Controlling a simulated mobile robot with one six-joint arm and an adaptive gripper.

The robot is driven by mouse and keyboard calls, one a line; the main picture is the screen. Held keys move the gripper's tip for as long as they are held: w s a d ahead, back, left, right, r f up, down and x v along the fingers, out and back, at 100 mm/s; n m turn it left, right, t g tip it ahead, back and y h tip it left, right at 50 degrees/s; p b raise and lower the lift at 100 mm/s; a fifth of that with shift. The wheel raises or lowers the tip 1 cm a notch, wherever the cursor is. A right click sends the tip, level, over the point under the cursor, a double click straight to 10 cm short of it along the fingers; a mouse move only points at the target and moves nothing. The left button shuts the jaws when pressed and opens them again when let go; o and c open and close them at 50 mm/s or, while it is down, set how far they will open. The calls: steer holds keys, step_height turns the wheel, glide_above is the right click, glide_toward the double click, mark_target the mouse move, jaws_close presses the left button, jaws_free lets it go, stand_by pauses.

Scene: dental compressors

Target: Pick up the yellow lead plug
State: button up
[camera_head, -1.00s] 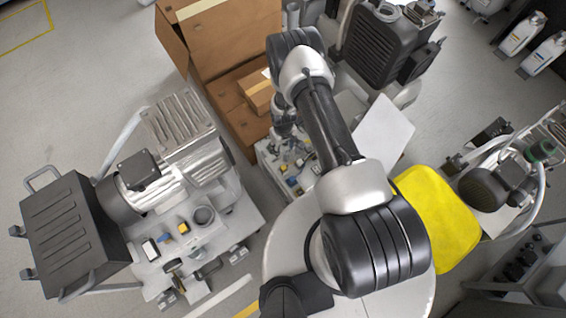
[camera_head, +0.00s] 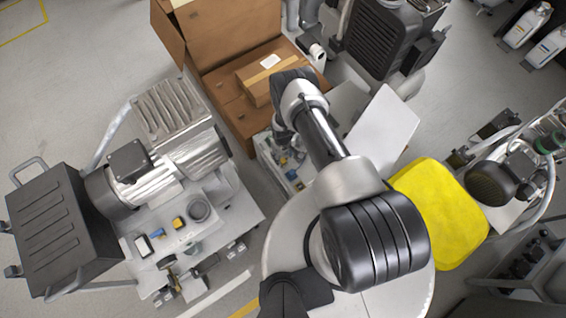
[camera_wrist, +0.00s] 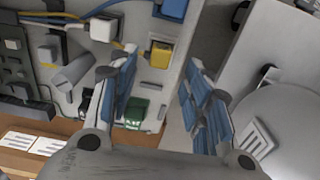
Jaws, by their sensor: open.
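The yellow plug (camera_wrist: 160,54) shows in the wrist view, upper middle, on a light grey panel among cables. A yellow wire runs beside it. My gripper (camera_wrist: 158,76) is open, with its two blue-padded fingers apart. In the picture the plug lies between and beyond the fingertips; nothing is held.
In the wrist view a green block (camera_wrist: 137,112) is near the left finger, a blue plug (camera_wrist: 172,10) is above and a white plug (camera_wrist: 103,29) is left. In the head view open cardboard boxes (camera_head: 215,45) stand behind the arm and a compressor unit (camera_head: 150,185) stands left.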

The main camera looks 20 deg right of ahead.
mark_target(283, 160)
step_height(283, 160, down, 5)
steer(key=shift+r+b, duration=0.2)
steer(key=shift+b, duration=0.85)
steer(key=c, duration=1)
